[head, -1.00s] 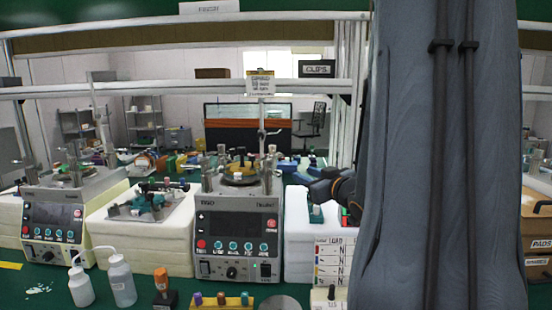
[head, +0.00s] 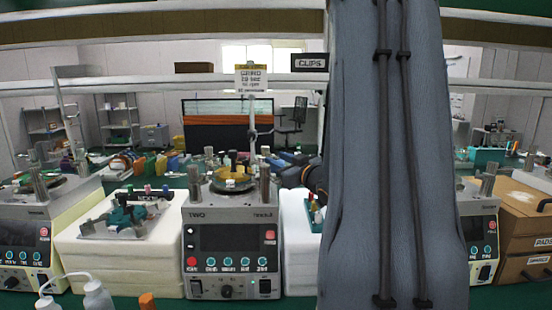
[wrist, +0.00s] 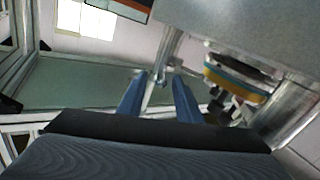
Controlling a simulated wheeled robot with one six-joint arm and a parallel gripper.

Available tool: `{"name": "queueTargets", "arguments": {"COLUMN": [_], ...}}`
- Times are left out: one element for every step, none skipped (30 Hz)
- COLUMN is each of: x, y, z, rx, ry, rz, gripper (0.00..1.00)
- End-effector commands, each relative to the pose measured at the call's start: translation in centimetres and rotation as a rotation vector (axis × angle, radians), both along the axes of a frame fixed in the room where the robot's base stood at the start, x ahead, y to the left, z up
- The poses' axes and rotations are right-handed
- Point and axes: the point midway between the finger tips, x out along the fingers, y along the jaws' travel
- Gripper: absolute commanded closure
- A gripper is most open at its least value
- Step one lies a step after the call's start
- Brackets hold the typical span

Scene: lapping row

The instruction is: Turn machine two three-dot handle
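Machine two (head: 230,240), a grey box marked "TWO" with a dark screen, stands at the middle of the head view. On its top are metal posts and a yellowish round plate (head: 232,184). No three-dot mark can be made out on any handle. My gripper (wrist: 158,92) shows in the wrist view as two blue fingers set apart, with nothing clearly held. A thin metal rod (wrist: 164,62) appears between and beyond the fingers; I cannot tell whether it touches them.
A similar machine (head: 24,240) stands at the left and another (head: 482,235) at the right, partly behind my arm. A white block (head: 120,255) holding a fixture lies left of machine two. A white bottle (head: 98,298) stands in front. Wooden drawers (head: 520,240) are far right.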

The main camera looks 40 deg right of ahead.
Motion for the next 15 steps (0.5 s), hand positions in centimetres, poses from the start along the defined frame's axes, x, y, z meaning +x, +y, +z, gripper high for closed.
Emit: {"name": "queueTargets", "arguments": {"x": [0.5,0.8,1.1,1.2,1.3,1.5,1.5,1.5,1.5,1.5,1.5,1.5,1.5,1.5,1.5], "y": [0.0,0.0,-0.1,-0.1,-0.1,-0.1,-0.1,-0.1,-0.1,-0.2,-0.2,-0.2,-0.2,-0.2,-0.2], "z": [0.0,0.0,0.0,0.0,0.0,0.0,0.0,0.0,0.0,0.0,0.0,0.0,0.0,0.0,0.0], "rx": [0.001,0.001,0.001,0.001,0.001,0.001,0.001,0.001,0.001,0.001,0.001,0.001,0.001,0.001,0.001], "ry": [0.001,0.001,0.0,0.0,-0.001,0.0,0.0,0.0,0.0,0.0,0.0,0.0,0.0,0.0,0.0], "rz": [0.002,0.001,0.0,0.0,0.0,0.0,0.0,0.0,0.0,0.0,0.0,-0.001,-0.001,-0.001,-0.001], "gripper": [0.68,0.68,0.68,0.68,0.68,0.68,0.68,0.68,0.68,0.68,0.68,0.68,0.68,0.7,0.77]}}
